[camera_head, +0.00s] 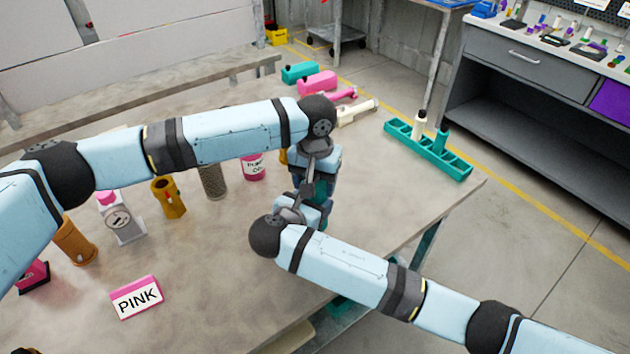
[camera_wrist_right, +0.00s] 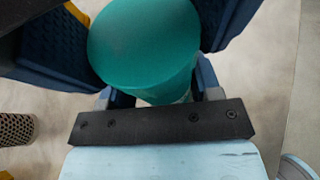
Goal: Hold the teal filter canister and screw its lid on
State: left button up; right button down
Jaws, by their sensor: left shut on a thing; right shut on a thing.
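The teal filter canister (camera_head: 320,189) is mostly hidden between my two grippers near the table's right side. In the right wrist view the teal cylinder (camera_wrist_right: 145,45) shows close up, with a smooth round end facing the camera and pale marking low on its side. My left gripper (camera_head: 316,172) points down from above and is shut at the upper end, where the lid is. My right gripper (camera_head: 311,204) reaches in from below and is shut on the body. Dark blue finger parts flank the cylinder in the wrist view. The seam between lid and canister is hidden.
A teal rack (camera_head: 430,152) lies by the table's right edge. Teal (camera_head: 299,73) and pink (camera_head: 318,83) parts lie behind.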

pick_arm(q)
jog(key=shift+m, duration=0.8)
jog(key=o, duration=1)
jog(key=shift+r, duration=0.1)
